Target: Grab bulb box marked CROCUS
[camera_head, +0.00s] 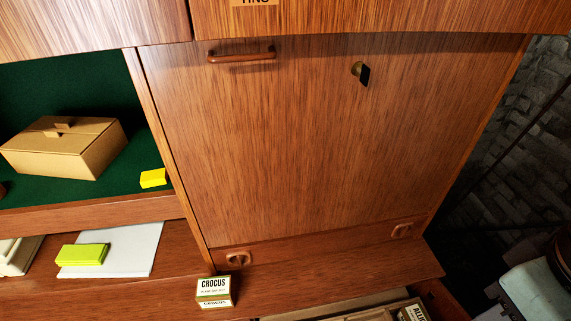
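The bulb box marked CROCUS (214,289) shows in the head view at the bottom, left of centre. It is a small white box with dark lettering and a green band. It stands on the wooden ledge (335,266) in front of the closed teak panel. A second box (413,311) with partly cut-off lettering sits lower right at the frame's bottom edge. My gripper is not in view.
The teak panel (320,140) has a handle (241,56) and a key (362,73). Left, a green-lined shelf holds a cardboard box (66,147) and a yellow block (153,178). A lime block (83,254) lies on white paper (136,243). An open drawer shows at bottom right.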

